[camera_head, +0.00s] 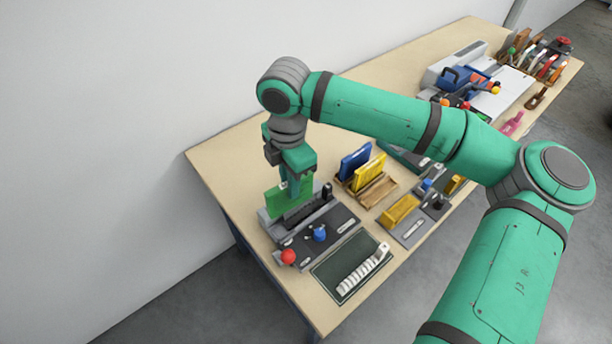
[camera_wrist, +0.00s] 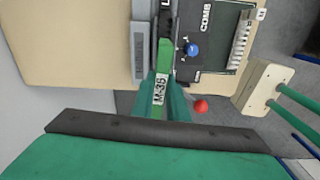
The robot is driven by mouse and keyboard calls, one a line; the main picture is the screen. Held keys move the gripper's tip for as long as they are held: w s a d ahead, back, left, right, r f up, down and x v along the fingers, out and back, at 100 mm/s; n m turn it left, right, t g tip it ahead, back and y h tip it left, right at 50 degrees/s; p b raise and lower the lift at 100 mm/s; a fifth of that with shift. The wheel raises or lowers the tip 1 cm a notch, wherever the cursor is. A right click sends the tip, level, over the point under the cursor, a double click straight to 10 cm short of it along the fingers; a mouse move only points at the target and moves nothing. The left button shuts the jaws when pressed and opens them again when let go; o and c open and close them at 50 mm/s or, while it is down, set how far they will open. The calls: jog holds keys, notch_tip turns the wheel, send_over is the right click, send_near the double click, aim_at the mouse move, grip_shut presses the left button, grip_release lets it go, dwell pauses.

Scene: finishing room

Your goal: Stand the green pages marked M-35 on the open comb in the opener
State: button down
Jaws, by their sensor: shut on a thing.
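The green pages (camera_head: 288,203) stand upright at the opener (camera_head: 336,224), on its far left side. Their M-35 label shows in the wrist view (camera_wrist: 160,90). My gripper (camera_head: 291,184) is shut on the upper edge of the green pages. The pages' lower edge is at the opener's slot behind the dark bar; I cannot tell whether it touches the comb there. The opener has a blue knob (camera_head: 319,233) and a red ball handle (camera_head: 288,257). The open comb in the opener is hidden or too small to make out.
Blue pages (camera_head: 355,162) and yellow pages (camera_head: 369,172) stand in a wooden rack to the right. A grey board with a yellow block (camera_head: 399,210) lies nearer the front edge.

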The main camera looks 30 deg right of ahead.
aim_at(306, 194)
jog(key=d, duration=0.2)
jog(key=d+n, duration=0.1)
jog(key=shift+d+f, duration=0.15)
jog(key=shift+f, duration=0.15)
jog(key=shift+d+f, duration=0.2)
jog(key=shift+d, duration=0.2)
jog(key=shift+w+f, duration=0.1)
jog(key=shift+f, duration=2.65)
jog(key=shift+f, duration=0.55)
jog(key=c, duration=2)
grip_release()
jog(key=shift+r, duration=5.45)
